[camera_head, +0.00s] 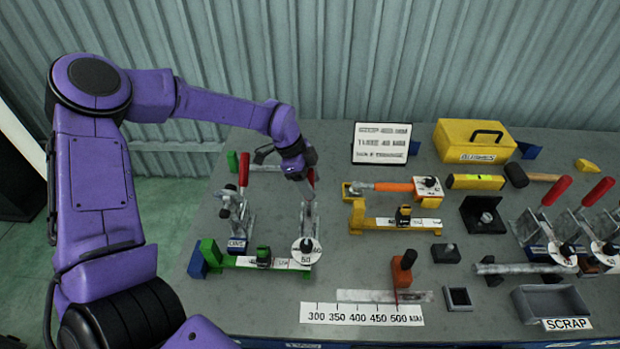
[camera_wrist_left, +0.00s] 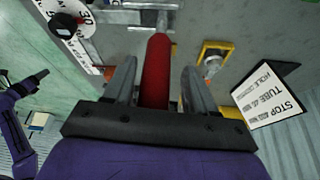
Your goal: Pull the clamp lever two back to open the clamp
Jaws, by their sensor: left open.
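Clamp lever two (camera_head: 311,180) has a red handle, partly hidden by my left wrist in the head view. In the left wrist view the red lever handle (camera_wrist_left: 156,72) stands between the two fingers of my left gripper (camera_wrist_left: 152,85). The fingers are open, with a visible gap on each side of the handle near the tips. In the head view my left gripper (camera_head: 306,178) is at the top of the second clamp (camera_head: 308,215). Its fingers are too small and hidden there to judge contact. My right gripper is not seen.
Another clamp with an upright red lever (camera_head: 243,168) stands just left. A green fixture (camera_head: 240,262) and a round dial (camera_head: 305,252) lie in front. A yellow fixture (camera_head: 358,217) is to the right, a sign (camera_head: 381,143) behind. A yellow toolbox (camera_head: 474,142) stands farther right.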

